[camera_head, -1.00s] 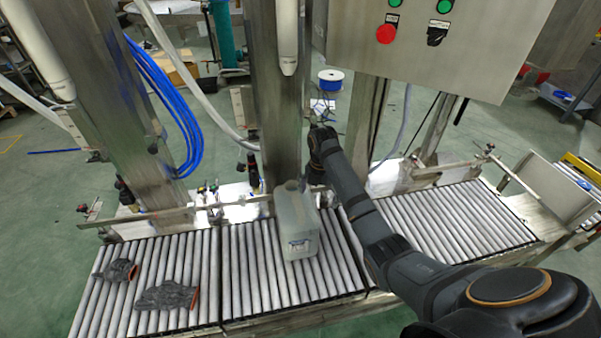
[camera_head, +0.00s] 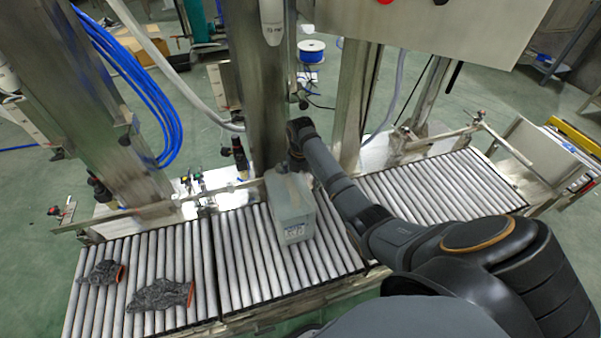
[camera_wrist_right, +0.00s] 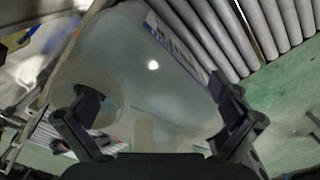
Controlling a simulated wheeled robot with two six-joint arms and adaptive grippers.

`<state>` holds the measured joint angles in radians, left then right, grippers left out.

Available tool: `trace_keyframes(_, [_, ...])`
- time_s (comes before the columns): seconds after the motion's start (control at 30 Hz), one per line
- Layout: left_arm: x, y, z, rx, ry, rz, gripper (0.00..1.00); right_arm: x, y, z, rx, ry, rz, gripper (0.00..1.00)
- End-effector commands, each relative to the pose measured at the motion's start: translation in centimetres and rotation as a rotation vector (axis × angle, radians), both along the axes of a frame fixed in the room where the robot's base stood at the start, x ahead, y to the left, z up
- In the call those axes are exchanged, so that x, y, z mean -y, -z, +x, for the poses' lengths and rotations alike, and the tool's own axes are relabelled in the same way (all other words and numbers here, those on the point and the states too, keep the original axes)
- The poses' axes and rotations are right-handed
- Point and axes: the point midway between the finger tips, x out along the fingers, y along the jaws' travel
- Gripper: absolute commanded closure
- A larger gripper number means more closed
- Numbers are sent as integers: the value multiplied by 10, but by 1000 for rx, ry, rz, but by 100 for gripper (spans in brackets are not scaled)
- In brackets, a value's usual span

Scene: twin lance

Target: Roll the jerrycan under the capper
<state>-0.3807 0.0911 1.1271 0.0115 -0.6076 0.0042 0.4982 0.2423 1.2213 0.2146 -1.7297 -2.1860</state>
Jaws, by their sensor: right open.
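The pale grey, translucent jerrycan (camera_head: 292,212) stands on the middle section of the roller conveyor, with a label low on its near face. It fills much of the right wrist view (camera_wrist_right: 150,60). My right gripper (camera_wrist_right: 155,92) is open, with its fingers apart in front of the jerrycan's surface; I cannot tell whether they touch it. In the head view the right gripper (camera_head: 297,163) is at the jerrycan's far top end, partly hidden. A white cylinder (camera_head: 271,22) hangs on the middle steel column behind the jerrycan; I cannot tell whether it is the capper. My left gripper is out of view.
Two dark gloves (camera_head: 160,294) lie on the left roller section. A guide rail (camera_head: 150,211) runs along the conveyor's back edge. The right roller section (camera_head: 440,190) is clear beyond my right arm. A steel control box (camera_head: 440,30) hangs at the upper right.

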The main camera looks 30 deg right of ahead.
Motion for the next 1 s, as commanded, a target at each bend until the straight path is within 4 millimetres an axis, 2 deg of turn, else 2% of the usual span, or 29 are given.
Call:
trace_keyframes(0.03, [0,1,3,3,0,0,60,0,9,0,-1,0,1,1])
trace_keyframes(0.17, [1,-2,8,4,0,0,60,0,19,0,1,0,1,1])
trace_keyframes(0.47, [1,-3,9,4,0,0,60,0,21,0,1,0,0,1])
trace_keyframes(1.0, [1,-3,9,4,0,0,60,0,21,0,2,2,1,73])
